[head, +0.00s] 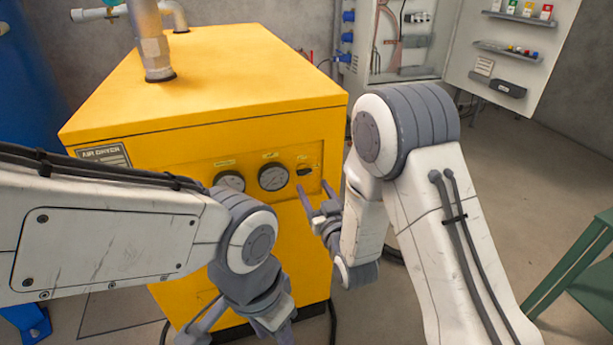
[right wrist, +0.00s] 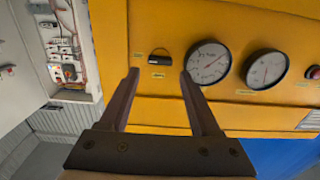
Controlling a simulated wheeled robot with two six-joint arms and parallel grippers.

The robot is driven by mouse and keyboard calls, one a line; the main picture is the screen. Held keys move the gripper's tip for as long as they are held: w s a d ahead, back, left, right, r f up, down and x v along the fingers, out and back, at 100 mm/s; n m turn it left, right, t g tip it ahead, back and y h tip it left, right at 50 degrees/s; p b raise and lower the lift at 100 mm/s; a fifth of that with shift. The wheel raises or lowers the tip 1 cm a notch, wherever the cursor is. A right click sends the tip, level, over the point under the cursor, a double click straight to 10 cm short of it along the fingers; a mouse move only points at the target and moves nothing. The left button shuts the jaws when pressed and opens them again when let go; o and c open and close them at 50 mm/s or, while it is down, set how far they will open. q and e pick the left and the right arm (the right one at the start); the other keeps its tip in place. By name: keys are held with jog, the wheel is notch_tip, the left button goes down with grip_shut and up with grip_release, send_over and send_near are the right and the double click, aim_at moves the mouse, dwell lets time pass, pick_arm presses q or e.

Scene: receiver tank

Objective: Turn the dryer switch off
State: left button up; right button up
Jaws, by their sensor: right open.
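The yellow air dryer (head: 210,75) stands in the middle of the head view. Its small black switch (head: 304,171) sits on the front panel, right of two round gauges. In the right wrist view the switch (right wrist: 160,57) is a dark knob between two small labels. My right gripper (head: 314,191) is open and empty, in front of the panel just below the switch. In the wrist view its fingertips (right wrist: 159,73) lie on either side of the switch, apart from it. My left gripper (head: 240,325) is low in front of the dryer, partly cut off by the frame's bottom edge.
The gauges (head: 273,177) are close left of the switch in the head view. A metal pipe (head: 152,45) rises from the dryer top. An open electrical cabinet (head: 405,60) is behind right. A green stand (head: 575,270) is at the right edge. A blue tank (head: 30,80) is at left.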

aim_at(306, 174)
jog(key=x, duration=0.6)
jog(key=shift+w, duration=0.15)
grip_shut()
